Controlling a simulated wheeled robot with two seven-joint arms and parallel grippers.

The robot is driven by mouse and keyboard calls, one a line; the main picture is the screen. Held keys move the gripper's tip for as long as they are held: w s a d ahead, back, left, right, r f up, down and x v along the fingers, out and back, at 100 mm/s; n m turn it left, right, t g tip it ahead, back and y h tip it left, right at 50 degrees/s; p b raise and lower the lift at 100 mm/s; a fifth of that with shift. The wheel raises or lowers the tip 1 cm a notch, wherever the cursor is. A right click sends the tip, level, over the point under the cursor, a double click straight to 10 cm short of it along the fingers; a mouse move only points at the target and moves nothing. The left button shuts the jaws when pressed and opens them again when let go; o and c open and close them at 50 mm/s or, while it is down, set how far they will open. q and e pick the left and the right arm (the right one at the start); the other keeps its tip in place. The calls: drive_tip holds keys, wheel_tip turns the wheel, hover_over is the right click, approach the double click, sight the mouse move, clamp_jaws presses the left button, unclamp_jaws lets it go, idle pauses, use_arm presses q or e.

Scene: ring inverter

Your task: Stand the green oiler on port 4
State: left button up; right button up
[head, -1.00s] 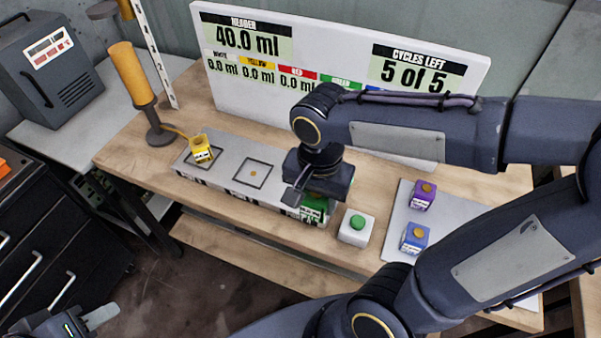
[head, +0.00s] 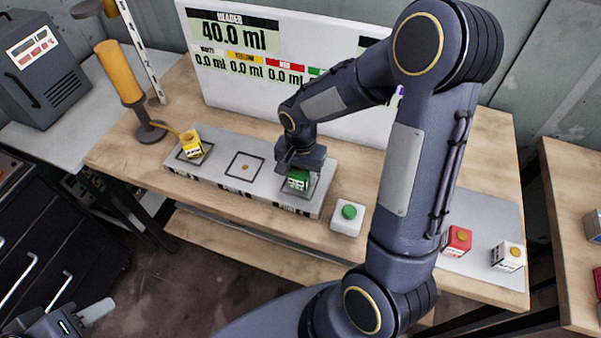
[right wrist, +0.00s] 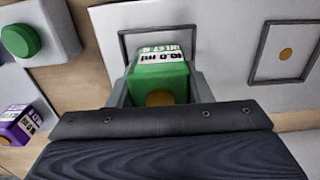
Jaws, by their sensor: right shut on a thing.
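The green oiler (head: 298,180) is at the right-hand square outline of the grey port rail (head: 222,182). My right gripper (head: 299,168) is shut on it from above. In the right wrist view the green oiler (right wrist: 160,80) sits between the two fingers, inside or just over the dark square outline (right wrist: 126,42). I cannot tell if its base touches the rail. The middle square (head: 243,168) is empty, and a yellow oiler (head: 192,143) stands tilted-looking at the left square. Port numbers are not readable. My left gripper (head: 95,312) is at the lower left, only partly seen.
A white box with a green button (head: 349,212) stands right of the rail. Red (head: 457,240) and white (head: 507,256) oilers stand on the pale mat; a purple one (right wrist: 18,125) shows in the right wrist view. An orange lamp (head: 122,75) and display board (head: 270,50) stand behind.

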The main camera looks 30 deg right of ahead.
drive_tip(key=shift+f, duration=0.25)
drive_tip(key=shift+f, duration=0.2)
drive_tip(key=o, duration=1)
drive_tip(key=shift+o, duration=0.2)
drive_tip(key=shift+r, duration=0.15)
wheel_tip(320, 180, up, 12)
drive_tip(key=shift+f, duration=0.15)
drive_tip(key=s+a+r+n+t+y, duration=0.2)
drive_tip(key=s+n, duration=0.2)
drive_tip(key=s, duration=0.4)
drive_tip(key=s+a+r+n+t+y, duration=0.1)
drive_tip(key=s+a+r+n+t, duration=0.1)
drive_tip(key=s, duration=0.7)
drive_tip(key=shift+r+n+t+y, duration=0.2)
drive_tip(key=shift+n+t+y, duration=0.2)
drive_tip(key=shift+n+t, duration=0.55)
